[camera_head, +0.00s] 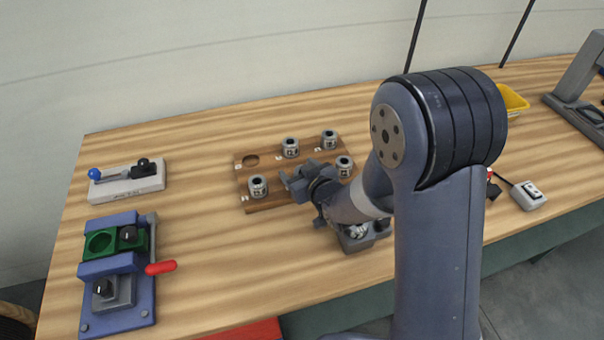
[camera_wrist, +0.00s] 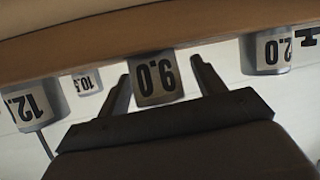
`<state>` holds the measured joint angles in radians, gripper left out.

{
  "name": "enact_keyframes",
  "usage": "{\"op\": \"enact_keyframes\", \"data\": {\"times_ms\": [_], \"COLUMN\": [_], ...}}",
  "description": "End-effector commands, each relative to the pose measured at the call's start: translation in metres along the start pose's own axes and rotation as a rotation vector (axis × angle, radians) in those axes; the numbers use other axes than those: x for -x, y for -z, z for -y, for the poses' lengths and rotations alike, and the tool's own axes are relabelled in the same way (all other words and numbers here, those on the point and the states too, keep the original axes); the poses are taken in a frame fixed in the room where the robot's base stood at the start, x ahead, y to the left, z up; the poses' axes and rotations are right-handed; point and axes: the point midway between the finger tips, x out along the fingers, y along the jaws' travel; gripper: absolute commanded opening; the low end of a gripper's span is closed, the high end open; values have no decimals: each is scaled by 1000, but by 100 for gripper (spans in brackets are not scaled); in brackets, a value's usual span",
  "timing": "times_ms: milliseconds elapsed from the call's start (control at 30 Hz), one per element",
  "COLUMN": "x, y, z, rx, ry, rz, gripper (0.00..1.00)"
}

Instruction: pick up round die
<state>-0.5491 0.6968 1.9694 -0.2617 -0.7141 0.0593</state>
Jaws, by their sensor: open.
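Several round dies stand on a brown wooden board (camera_head: 272,168): a front-left die (camera_head: 258,186), a back-middle die (camera_head: 290,147), a back-right die (camera_head: 329,140) and a right die (camera_head: 344,165). They are silvery cylinders with dark centres. My gripper (camera_head: 293,178) is low over the board, to the right of the front-left die. The board's middle is partly hidden by my gripper.
An empty round recess (camera_head: 250,161) is at the board's back left. A blue fixture with a green block (camera_head: 101,242) and red handle (camera_head: 160,267) stands front left, behind it a white lever block (camera_head: 127,190). A yellow bin (camera_head: 513,101) is at right.

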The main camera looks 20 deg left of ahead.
Motion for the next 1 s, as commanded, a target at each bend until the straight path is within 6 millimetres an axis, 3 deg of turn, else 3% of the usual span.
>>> {"op": "enact_keyframes", "data": {"times_ms": [267,1000], "x": [-3,-2], "y": [0,0], "z": [0,0], "rx": [0,0], "ry": [0,0], "rz": [-1,0], "gripper": [65,5]}}
